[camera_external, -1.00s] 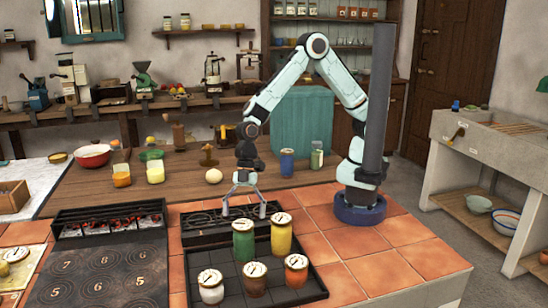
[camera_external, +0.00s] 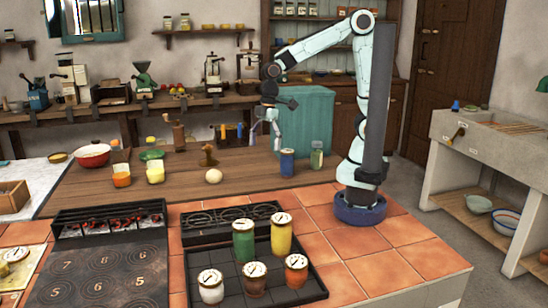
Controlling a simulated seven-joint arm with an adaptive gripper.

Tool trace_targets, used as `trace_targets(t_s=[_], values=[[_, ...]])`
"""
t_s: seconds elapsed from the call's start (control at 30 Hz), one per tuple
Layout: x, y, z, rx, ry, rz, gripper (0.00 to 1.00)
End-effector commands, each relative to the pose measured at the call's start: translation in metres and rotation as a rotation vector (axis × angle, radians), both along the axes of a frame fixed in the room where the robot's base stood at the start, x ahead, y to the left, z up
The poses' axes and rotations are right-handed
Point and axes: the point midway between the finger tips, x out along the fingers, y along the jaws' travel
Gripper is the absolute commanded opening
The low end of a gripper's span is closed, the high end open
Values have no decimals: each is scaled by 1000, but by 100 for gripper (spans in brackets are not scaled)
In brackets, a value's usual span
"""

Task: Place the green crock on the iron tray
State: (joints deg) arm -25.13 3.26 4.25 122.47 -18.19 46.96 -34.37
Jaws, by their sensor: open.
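The green crock (camera_external: 243,244) has a pale lid with a dark mark and stands upright at the back left of the dark iron tray (camera_external: 219,257). It is to the left of a yellow crock (camera_external: 281,238). My gripper (camera_external: 264,143) is open and empty. It is raised over the wooden table, beyond the tray and apart from the green crock, with its fingers pointing down.
White (camera_external: 211,289), brown (camera_external: 254,282) and orange (camera_external: 296,273) crocks stand along the tray's front. A black rack (camera_external: 190,234) adjoins its back edge. A blue jar (camera_external: 287,163) stands near my gripper. Terracotta tiles (camera_external: 385,262) at right are clear.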

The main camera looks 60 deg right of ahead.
Motion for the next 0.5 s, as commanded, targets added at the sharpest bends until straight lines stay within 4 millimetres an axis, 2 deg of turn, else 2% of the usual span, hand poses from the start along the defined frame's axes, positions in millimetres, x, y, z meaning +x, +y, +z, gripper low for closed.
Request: trace_targets(t_s=[0.03, 0.1, 0.2, 0.33, 0.4, 0.5], values=[[-5, -41, 10, -36, 11, -191, 84], [-23, -90, 18, -85, 48, -467, 84], [-56, -141, 21, -132, 102, -815, 84], [-92, -173, 18, -160, 158, -1118, 84], [-102, -180, 16, -168, 176, -1204, 84], [-107, -183, 15, -171, 186, -1247, 84]])
